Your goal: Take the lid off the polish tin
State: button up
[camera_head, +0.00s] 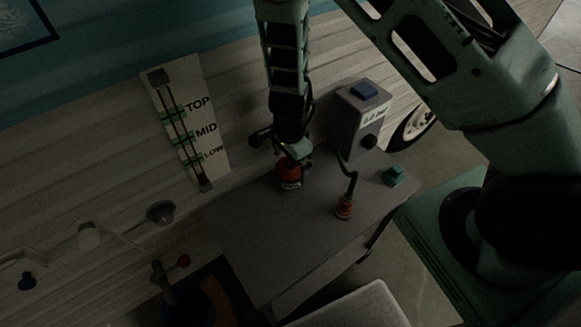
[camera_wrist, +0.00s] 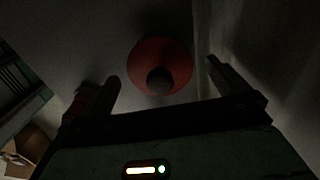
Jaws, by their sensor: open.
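The polish tin (camera_head: 290,177) is red with a dark label and stands on the grey table below my gripper. In the wrist view its round red top (camera_wrist: 150,55) shows from above, with a dark round knob (camera_wrist: 160,80) on it. My gripper (camera_head: 285,148) points down over the tin. In the wrist view my gripper (camera_wrist: 162,85) is open, one finger to the left of the red top and one to the right. The fingers appear apart from the tin. In the head view the gripper hides part of the tin's top.
A grey box with a blue button (camera_head: 364,90) stands behind and right of the tin. A red fitting on a dark hose (camera_head: 344,207) and a green block (camera_head: 394,176) lie to the right. The front left of the table (camera_head: 262,250) is clear.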

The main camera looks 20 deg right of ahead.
jog(key=c, duration=1)
jog(key=shift+c, duration=0.2)
